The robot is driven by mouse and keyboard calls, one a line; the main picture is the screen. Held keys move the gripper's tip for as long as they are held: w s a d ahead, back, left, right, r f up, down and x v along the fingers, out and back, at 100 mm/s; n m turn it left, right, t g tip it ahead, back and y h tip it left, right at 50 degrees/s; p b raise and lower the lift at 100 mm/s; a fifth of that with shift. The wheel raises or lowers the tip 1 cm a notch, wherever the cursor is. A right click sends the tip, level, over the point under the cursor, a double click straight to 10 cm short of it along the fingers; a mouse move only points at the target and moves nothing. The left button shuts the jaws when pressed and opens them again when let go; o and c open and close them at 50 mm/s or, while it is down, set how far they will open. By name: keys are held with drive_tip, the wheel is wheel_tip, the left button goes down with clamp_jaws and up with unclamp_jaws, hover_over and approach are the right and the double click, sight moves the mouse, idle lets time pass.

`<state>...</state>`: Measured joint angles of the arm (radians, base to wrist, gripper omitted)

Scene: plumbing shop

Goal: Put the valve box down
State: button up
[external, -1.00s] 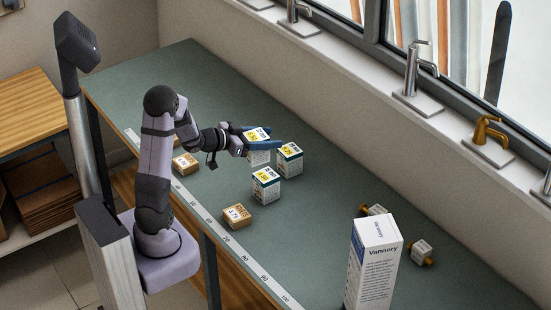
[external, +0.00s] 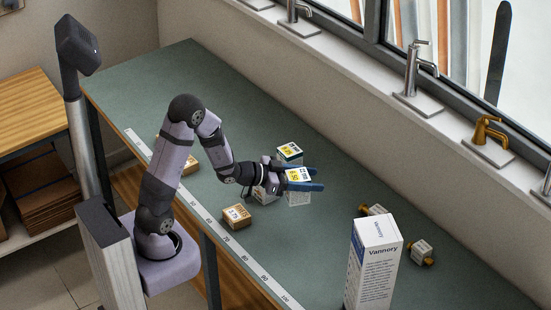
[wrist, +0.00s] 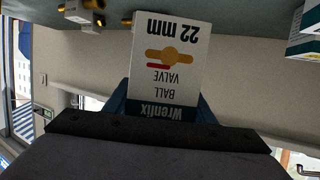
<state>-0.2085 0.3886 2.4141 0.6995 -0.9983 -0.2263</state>
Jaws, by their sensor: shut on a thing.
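My gripper (external: 305,180) is shut on a white valve box (external: 299,198) with a yellow-and-white top label.
The green bench (external: 330,245) has free room right of the boxes. A small brown carton (external: 236,217) lies near the front ruler strip. A tall white Vannory carton (external: 373,265) stands at the right. Brass-ended valves (external: 421,252) lie behind it.

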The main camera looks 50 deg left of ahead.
drive_tip(key=shift+f, duration=0.25)
wheel_tip(320, 180, down, 6)
idle(0.5)
drive_tip(key=shift+f, duration=0.1)
drive_tip(key=shift+f+p, duration=0.4)
drive_tip(key=shift+f, duration=1.4)
drive_tip(key=shift+f, duration=0.1)
drive_tip(key=o, duration=1.4)
drive_tip(key=shift+f, duration=0.1)
